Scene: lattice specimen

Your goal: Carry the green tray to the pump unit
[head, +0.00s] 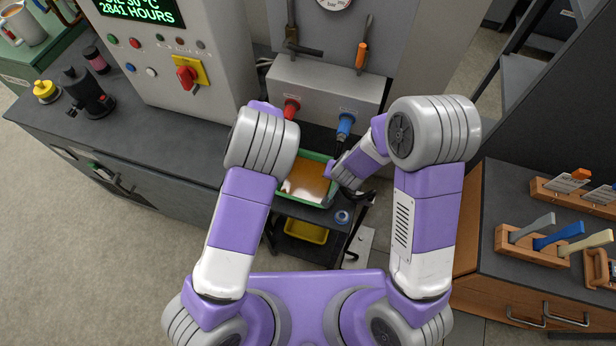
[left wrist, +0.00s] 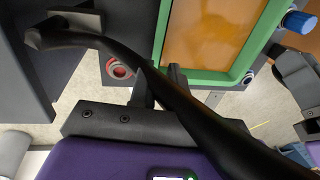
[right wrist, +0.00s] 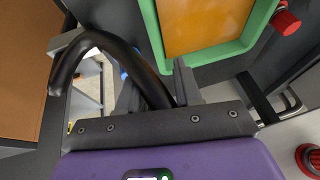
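The green tray (head: 305,190) holds a flat orange-brown surface and sits on a dark cart between my arms, partly covered by them. It also shows in the left wrist view (left wrist: 157,50) and the right wrist view (right wrist: 155,35). The grey pump unit (head: 328,92), with a red and a blue fitting, stands just behind it. In its wrist view, my left gripper (left wrist: 160,84) has a black curved handle (left wrist: 95,42) between its fingers; the head view hides this gripper. My right gripper (right wrist: 158,92) closes around a black curved handle (right wrist: 105,42) beside the tray.
A yellow bin (head: 306,231) is on the cart's lower shelf. A dark bench (head: 150,135) bounds the left. A wooden cabinet with a tool rack (head: 530,250) stands close on the right. Open floor (head: 90,260) lies at the front left.

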